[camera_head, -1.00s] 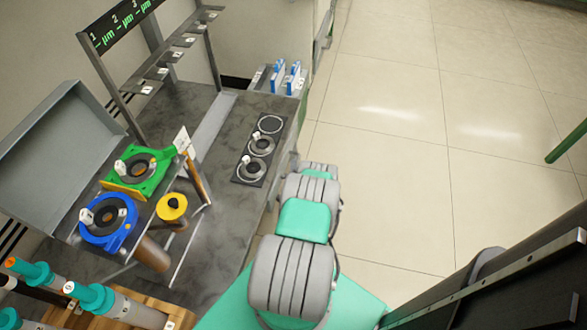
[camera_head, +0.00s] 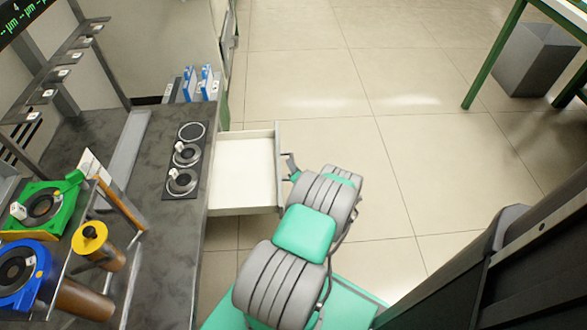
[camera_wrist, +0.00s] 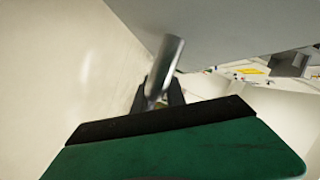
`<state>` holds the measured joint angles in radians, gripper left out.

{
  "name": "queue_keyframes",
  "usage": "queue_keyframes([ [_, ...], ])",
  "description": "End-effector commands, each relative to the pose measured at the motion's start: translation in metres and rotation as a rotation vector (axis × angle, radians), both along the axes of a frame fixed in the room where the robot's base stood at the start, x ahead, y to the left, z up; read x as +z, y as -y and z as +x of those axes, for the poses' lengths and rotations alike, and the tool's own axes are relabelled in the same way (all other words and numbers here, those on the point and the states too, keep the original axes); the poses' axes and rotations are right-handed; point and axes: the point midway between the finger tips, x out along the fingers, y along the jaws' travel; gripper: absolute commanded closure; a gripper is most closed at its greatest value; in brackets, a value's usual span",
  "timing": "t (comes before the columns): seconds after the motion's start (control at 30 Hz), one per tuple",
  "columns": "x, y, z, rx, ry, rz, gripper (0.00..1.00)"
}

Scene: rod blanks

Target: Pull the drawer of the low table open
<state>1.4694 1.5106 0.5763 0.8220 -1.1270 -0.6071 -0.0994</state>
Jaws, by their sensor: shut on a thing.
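The drawer (camera_head: 243,170) of the low table (camera_head: 150,225) stands out to the right from under the table top in the head view. Its white inside is visible and looks empty. In the wrist view a round metal handle bar (camera_wrist: 166,62) runs out from the grey drawer front (camera_wrist: 215,30). My gripper (camera_wrist: 158,97) is shut on this handle, its dark fingers on either side of the bar. In the head view my arm reaches the drawer front from the right and largely hides the gripper.
On the table top are a dark strip with round seats (camera_head: 184,160), a green fixture (camera_head: 42,208), a blue fixture (camera_head: 22,275) and a yellow-capped cylinder (camera_head: 92,240). A grey bin (camera_head: 535,58) stands far right.

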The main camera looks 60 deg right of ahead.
Motion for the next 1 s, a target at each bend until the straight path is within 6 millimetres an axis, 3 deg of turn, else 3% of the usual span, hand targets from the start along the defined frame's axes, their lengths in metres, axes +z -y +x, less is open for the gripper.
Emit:
queue_keyframes([
  [0.47, -0.0001, 0.0004, 0.0004, 0.018, -0.002, -0.001, 1.00],
  [0.5, -0.0001, 0.0006, -0.0001, 0.017, -0.003, -0.001, 0.83],
  [0.73, 0.0000, 0.0006, -0.0003, 0.015, -0.002, -0.001, 0.64],
  [1.0, 0.0003, 0.0000, -0.0010, 0.015, -0.002, 0.000, 0.62],
])
